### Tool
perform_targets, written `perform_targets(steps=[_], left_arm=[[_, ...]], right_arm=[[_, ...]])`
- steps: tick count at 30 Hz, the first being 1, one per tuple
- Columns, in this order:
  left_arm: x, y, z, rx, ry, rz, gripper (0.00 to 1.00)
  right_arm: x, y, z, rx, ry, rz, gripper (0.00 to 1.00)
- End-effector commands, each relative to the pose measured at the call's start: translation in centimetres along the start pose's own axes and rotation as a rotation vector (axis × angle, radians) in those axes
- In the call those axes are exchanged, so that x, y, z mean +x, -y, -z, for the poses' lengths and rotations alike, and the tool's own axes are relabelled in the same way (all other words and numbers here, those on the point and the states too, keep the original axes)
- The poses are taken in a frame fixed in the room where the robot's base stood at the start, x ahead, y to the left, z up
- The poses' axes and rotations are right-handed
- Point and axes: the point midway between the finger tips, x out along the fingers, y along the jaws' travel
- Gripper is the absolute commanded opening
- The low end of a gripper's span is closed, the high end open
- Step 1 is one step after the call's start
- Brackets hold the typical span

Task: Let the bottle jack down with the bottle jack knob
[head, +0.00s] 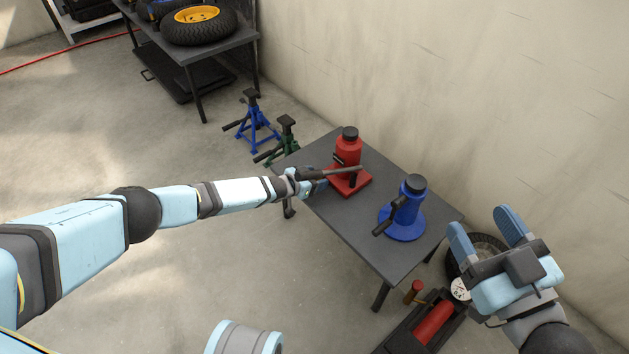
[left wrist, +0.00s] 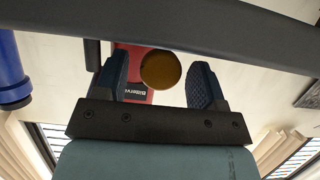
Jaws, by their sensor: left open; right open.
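The red bottle jack (head: 349,149) stands upright on the dark grey table (head: 345,222). My left gripper (head: 318,181) is at its near left side, low by the base, and largely covered by its own arm in the head view. In the left wrist view the open fingers (left wrist: 160,84) stand either side of a round brass-coloured knob (left wrist: 160,70), with visible gaps. The red jack's body (left wrist: 135,92) with a white-lettered label shows behind it. My right gripper (head: 484,222) is open and empty, to the right of the table.
A blue bottle jack (head: 407,204) stands on the same table, right of the red one. Blue (head: 255,122) and green (head: 284,140) jack stands are on the floor at the table's far left. A tyre (head: 485,246) and an open toolbox (head: 440,318) lie near the right end.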

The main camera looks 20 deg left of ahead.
Motion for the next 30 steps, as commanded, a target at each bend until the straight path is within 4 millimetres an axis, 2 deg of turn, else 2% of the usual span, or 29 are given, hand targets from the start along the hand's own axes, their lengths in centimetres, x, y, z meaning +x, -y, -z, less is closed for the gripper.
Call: perform_targets(steps=[5, 11, 19, 23, 30], left_arm=[[0.0, 0.0, 0.0, 0.0, 0.0, 0.0, 0.64], [0.0, 0.0, 0.0, 0.0, 0.0, 0.0, 0.18], [-0.1, -0.1, 0.2, 0.045, -0.003, 0.02, 0.17], [-0.1, -0.3, 0.3, 0.132, -0.003, 0.057, 0.17], [0.0, -0.4, 0.2, 0.308, -0.003, 0.131, 0.17]], right_arm=[[0.0, 0.0, 0.1, 0.0, 0.0, 0.0, 0.64], [0.0, 0.0, 0.0, 0.001, 0.0, 0.001, 0.64], [0.0, 0.0, 0.5, 0.012, 0.006, 0.004, 0.64], [0.1, 0.2, 0.8, 0.052, 0.028, 0.008, 0.64], [-0.4, 1.0, 0.0, 0.138, 0.078, 0.007, 0.64]])
